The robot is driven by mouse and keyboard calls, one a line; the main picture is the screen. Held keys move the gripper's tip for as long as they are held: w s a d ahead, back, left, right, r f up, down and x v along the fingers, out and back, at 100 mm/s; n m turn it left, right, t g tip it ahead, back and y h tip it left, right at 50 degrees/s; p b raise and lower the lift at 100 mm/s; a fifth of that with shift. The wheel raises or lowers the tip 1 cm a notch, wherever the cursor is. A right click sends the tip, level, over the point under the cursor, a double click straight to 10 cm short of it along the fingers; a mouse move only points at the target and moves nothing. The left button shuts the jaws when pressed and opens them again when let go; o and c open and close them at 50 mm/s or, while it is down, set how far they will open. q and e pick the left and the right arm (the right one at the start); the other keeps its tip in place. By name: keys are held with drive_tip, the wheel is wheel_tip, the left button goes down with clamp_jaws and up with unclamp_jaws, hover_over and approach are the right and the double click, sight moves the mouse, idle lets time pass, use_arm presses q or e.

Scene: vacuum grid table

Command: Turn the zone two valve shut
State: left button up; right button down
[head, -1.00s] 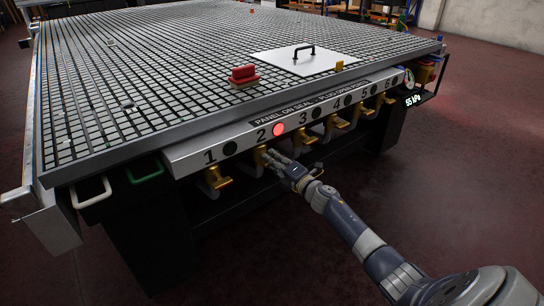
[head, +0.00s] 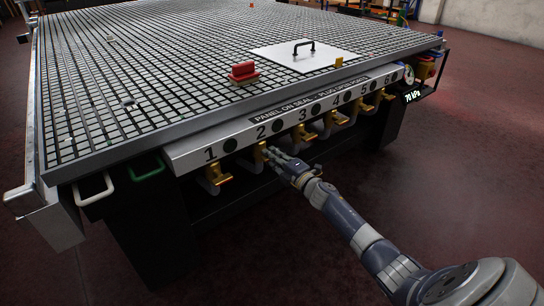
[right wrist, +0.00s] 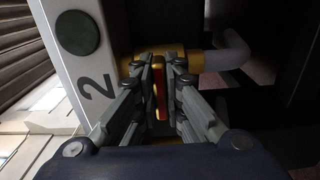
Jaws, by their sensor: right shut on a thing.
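The zone two valve (head: 260,152) is a yellow valve under the number 2 on the front panel (head: 190,157). In the right wrist view its yellow body (right wrist: 195,60) joins a pale pipe, and its handle (right wrist: 159,92), with a red strip, lies between my fingers. My right gripper (head: 272,157) is shut on this handle; its fingers hide part of the valve. The lamp beside the number 2 (head: 277,126) is dark, and it shows dark green in the right wrist view (right wrist: 77,33). My left gripper is not in view.
Yellow valve 1 (head: 217,174) and valve 3 (head: 302,134) flank the gripper closely. The gauge display (head: 412,96) reads 70 kPa. A white panel with a black handle (head: 300,58) and a red block (head: 243,71) sit on the grid table (head: 120,70).

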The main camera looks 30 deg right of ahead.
drive_tip(key=c, duration=1.7)
unclamp_jaws()
drive_tip(key=s, duration=0.8)
drive_tip(key=s+d, duration=0.1)
drive_tip(key=s, duration=0.3)
